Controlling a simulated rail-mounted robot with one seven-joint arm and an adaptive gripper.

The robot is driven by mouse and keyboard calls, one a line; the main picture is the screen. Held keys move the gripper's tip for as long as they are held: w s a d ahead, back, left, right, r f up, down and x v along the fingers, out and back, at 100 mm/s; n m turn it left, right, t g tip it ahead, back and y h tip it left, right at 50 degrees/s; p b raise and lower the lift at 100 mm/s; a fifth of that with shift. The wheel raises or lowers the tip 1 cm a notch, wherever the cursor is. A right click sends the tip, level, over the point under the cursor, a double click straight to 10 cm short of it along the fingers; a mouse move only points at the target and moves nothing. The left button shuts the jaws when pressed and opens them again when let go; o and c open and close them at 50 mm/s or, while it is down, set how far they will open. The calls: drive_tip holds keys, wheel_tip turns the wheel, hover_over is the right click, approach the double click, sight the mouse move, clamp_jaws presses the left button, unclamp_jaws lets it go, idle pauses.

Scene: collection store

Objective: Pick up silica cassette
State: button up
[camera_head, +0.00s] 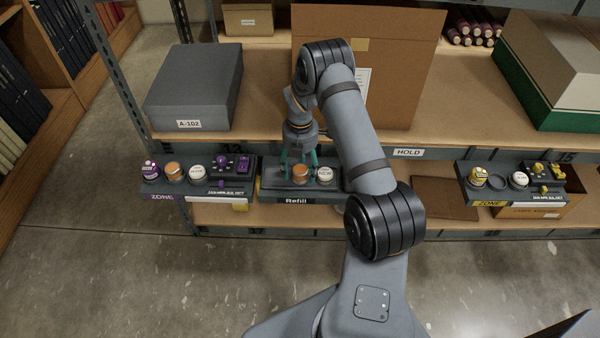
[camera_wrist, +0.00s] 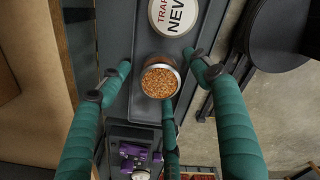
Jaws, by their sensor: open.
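The silica cassette (camera_head: 300,173) is a round cup of orange beads on the dark Refill tray (camera_head: 268,187). In the wrist view the cassette (camera_wrist: 160,79) shows its bead-filled top between my fingers. My gripper (camera_head: 298,162) is above the tray with teal fingers spread and pointing down. In the wrist view my gripper (camera_wrist: 162,88) is open, with its fingers around the cassette's outline. I cannot tell whether any finger touches it. A white round trap marked NEW (camera_head: 324,175) sits just right of the cassette.
A purple-labelled zone tray (camera_head: 160,190) at left holds round items, one also orange. A yellow-labelled zone tray (camera_head: 485,198) is at right. A grey box (camera_head: 195,90) and a large brown box (camera_head: 400,70) stand on the shelf behind.

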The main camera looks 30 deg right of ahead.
drive_tip(key=shift+f, duration=0.35)
drive_tip(key=shift+c, duration=0.8)
drive_tip(key=c, duration=1.1)
